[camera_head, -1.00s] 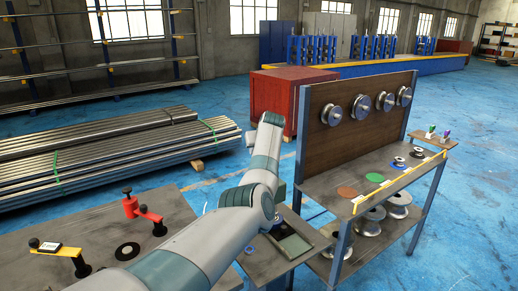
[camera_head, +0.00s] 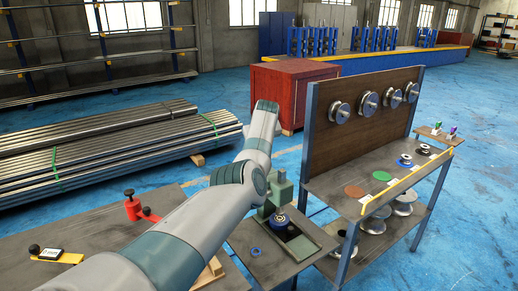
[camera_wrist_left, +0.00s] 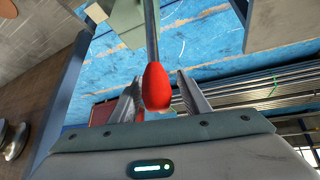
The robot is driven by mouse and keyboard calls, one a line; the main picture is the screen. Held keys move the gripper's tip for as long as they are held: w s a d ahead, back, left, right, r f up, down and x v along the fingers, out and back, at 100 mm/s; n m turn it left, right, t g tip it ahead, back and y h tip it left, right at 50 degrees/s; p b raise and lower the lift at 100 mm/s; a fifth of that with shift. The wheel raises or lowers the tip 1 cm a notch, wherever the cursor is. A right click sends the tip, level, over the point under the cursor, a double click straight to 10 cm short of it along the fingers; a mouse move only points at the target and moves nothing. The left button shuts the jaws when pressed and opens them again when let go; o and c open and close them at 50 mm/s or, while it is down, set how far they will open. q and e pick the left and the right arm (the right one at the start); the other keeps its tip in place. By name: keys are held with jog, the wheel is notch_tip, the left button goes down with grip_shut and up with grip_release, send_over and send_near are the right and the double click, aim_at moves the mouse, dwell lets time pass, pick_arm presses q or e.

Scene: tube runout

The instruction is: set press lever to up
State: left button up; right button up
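The press (camera_head: 282,190) is a green post on a small side table, partly hidden behind my left arm. A dark round part with a blue rim (camera_head: 280,221) sits at its base. In the left wrist view, the press lever is a metal rod ending in a red knob (camera_wrist_left: 157,88). My left gripper (camera_wrist_left: 160,92) is open, with the knob between its two fingers. The knob appears clear of the right-hand finger; contact with the left-hand finger cannot be told. In the head view the left gripper is hidden behind its arm. My right gripper is not in view.
A shelf stand (camera_head: 362,150) with metal rollers and coloured discs stands right of the press. A red crate (camera_head: 290,92) and stacked steel tubes (camera_head: 100,150) lie behind. A bench (camera_head: 100,225) at left holds red and yellow handled parts. A blue ring (camera_head: 256,252) lies on the press table.

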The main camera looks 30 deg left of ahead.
pick_arm(q)
jog(key=b+v, duration=0.6)
jog(key=v, duration=1.1)
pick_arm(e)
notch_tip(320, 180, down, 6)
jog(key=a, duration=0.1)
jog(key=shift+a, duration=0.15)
